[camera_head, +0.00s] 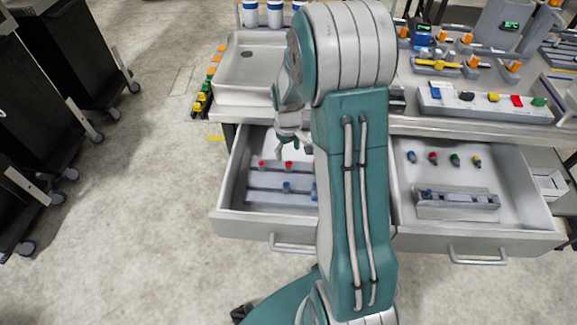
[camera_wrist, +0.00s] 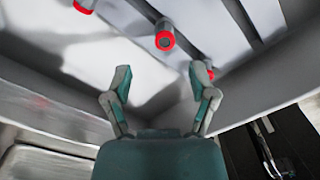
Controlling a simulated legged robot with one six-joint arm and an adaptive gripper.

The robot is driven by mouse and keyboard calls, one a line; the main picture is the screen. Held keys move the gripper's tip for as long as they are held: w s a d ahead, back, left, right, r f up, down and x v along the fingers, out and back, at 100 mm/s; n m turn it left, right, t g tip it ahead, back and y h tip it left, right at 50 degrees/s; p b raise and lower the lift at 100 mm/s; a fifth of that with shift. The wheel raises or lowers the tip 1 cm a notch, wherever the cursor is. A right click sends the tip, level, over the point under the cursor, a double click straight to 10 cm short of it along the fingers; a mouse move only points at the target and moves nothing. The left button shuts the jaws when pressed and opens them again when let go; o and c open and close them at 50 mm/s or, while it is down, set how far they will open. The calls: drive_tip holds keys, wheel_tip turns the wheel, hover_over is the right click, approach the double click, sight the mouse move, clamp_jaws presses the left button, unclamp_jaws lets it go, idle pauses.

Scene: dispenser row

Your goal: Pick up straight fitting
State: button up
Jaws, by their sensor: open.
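Small grey fittings with red ends stand in a rack in the open left drawer. In the wrist view one red-ended fitting (camera_wrist: 165,36) lies just beyond my gripper (camera_wrist: 160,82), near the line between its fingertips. A second red-ended fitting (camera_wrist: 84,6) is at the top left, and a third (camera_wrist: 208,70) is partly hidden behind the right finger. Two of these red ends (camera_head: 289,164) show in the head view. My gripper (camera_head: 291,148) is open and empty, over the back of this drawer. I cannot tell for certain which piece is the straight fitting.
The left drawer (camera_head: 232,185) also holds blue pieces (camera_head: 287,187); its walls surround my gripper closely. The right drawer (camera_head: 525,205) holds several coloured fittings and a grey block (camera_head: 457,206). The bench top carries a grey tray (camera_head: 235,75) and tool racks. My arm hides the middle.

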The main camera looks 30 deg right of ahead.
sight(288, 163)
drive_tip(key=shift+a+f, duration=0.25)
drive_tip(key=shift+f, duration=0.45)
drive_tip(key=f, duration=0.2)
drive_tip(key=s+f, duration=0.1)
drive_tip(key=f, duration=0.1)
drive_tip(key=shift+a+f, duration=0.1)
drive_tip(key=shift+f, duration=0.1)
drive_tip(key=shift+d+f, duration=0.15)
drive_tip(key=shift+d, duration=0.05)
drive_tip(key=shift+a, duration=0.15)
drive_tip(key=c, duration=0.9)
